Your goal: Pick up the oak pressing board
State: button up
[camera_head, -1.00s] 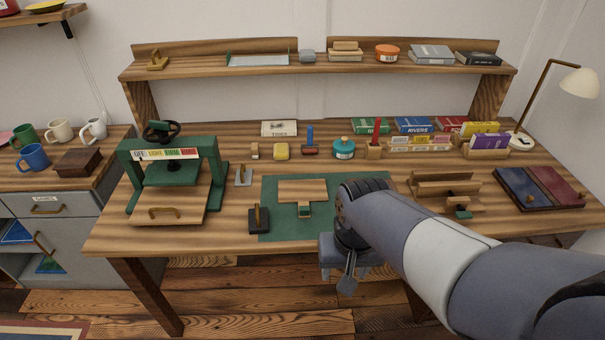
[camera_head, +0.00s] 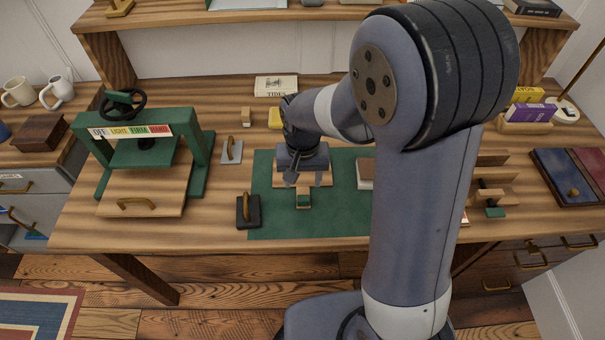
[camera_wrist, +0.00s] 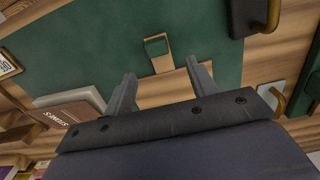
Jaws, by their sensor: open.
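A pale wooden board (camera_head: 327,179) lies flat on the green mat (camera_head: 340,218), with a narrow handle (camera_head: 303,204) toward the front that has a green patch. I take it for the oak pressing board. My gripper (camera_head: 300,176) is above it and hides most of it in the head view. In the wrist view the open fingers (camera_wrist: 161,72) stand either side of the board (camera_wrist: 165,92), with the handle (camera_wrist: 160,62) beyond the tips. Nothing is held. I cannot tell whether the fingers touch the board.
A black block with a brass handle (camera_head: 249,213) stands at the mat's left edge. A green press (camera_head: 150,150) is farther left. A brown book (camera_wrist: 72,114) lies to one side of the fingers. Wooden racks (camera_head: 492,178) are to the right of my arm.

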aim_at(304, 196)
jog(key=shift+s+d+f, duration=0.1)
jog(key=shift+s+f, duration=0.05)
jog(key=shift+f, duration=3.05)
jog(key=c, duration=1.1)
